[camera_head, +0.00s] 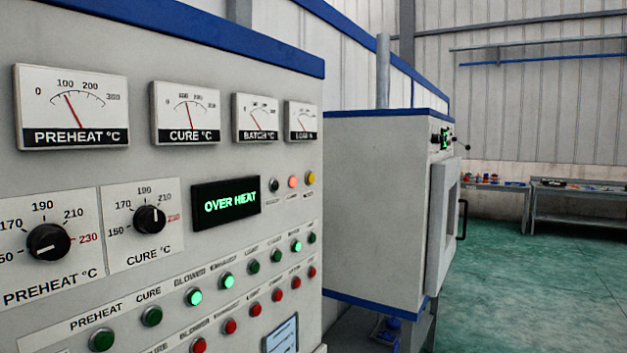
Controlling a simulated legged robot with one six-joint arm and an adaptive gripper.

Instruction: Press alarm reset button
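The grey control panel (150,175) fills the left of the view. Its black display (225,203) reads "OVER HEAT" in green. Right of the display are three small round indicators or buttons: a dark one (274,185), a lit orange-red one (292,182) and a yellow one (311,178). Their labels are too small to read, so I cannot tell which is the alarm reset button. Below run a row of green buttons (227,281), some lit, and a row of red buttons (230,326). My gripper is not in view.
Several dial gauges (72,107) line the panel's top. Black PREHEAT (48,242) and CURE (149,219) knobs sit left of the display. A grey oven-like cabinet (375,200) stands beyond the panel. Workbenches (580,188) are at the back right. The green floor (540,285) is clear.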

